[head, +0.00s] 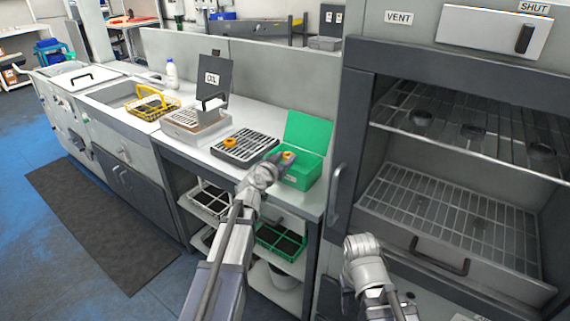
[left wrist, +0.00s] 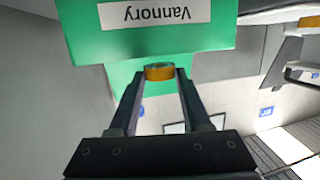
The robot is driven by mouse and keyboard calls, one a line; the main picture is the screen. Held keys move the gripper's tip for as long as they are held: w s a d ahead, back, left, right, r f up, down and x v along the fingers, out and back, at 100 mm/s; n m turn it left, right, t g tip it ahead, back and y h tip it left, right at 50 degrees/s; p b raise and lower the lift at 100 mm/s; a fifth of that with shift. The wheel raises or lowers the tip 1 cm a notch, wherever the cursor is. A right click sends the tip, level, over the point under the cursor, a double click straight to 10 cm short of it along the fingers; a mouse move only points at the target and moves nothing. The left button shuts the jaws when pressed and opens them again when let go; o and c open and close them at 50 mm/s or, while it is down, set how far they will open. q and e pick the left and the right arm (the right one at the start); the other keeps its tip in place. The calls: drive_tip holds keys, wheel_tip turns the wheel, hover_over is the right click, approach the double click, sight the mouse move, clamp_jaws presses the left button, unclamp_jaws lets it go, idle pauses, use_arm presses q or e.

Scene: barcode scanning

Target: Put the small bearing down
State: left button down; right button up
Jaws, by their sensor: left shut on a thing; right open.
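My left gripper (head: 287,156) is shut on the small bearing, an orange ring (left wrist: 159,71) pinched between its fingertips. The bearing also shows in the head view (head: 290,154), at the green box (head: 309,181), whose lid stands open. In the left wrist view the green box (left wrist: 215,45) carries a "Vannory" label, seen upside down. Whether the bearing touches the box cannot be told. Another orange ring (head: 230,141) lies on the dark slatted tray (head: 246,157) left of the box. My right gripper (head: 361,246) is open and empty in front of the cabinet; its fingers show poorly.
An "OIL" container (head: 193,122) with a raised lid and a yellow basket (head: 153,107) stand further left along the counter. An open oven-like cabinet (head: 455,195) with wire racks is at the right. Shelves with baskets (head: 280,240) lie under the counter.

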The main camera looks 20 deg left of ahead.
use_arm(q)
drive_tip(key=shift+r, duration=0.1)
drive_tip(key=shift+f+b, duration=0.55)
drive_tip(key=shift+f, duration=0.1)
drive_tip(key=shift+c, duration=1.8)
unclamp_jaws()
drive_tip(key=shift+r, duration=0.1)
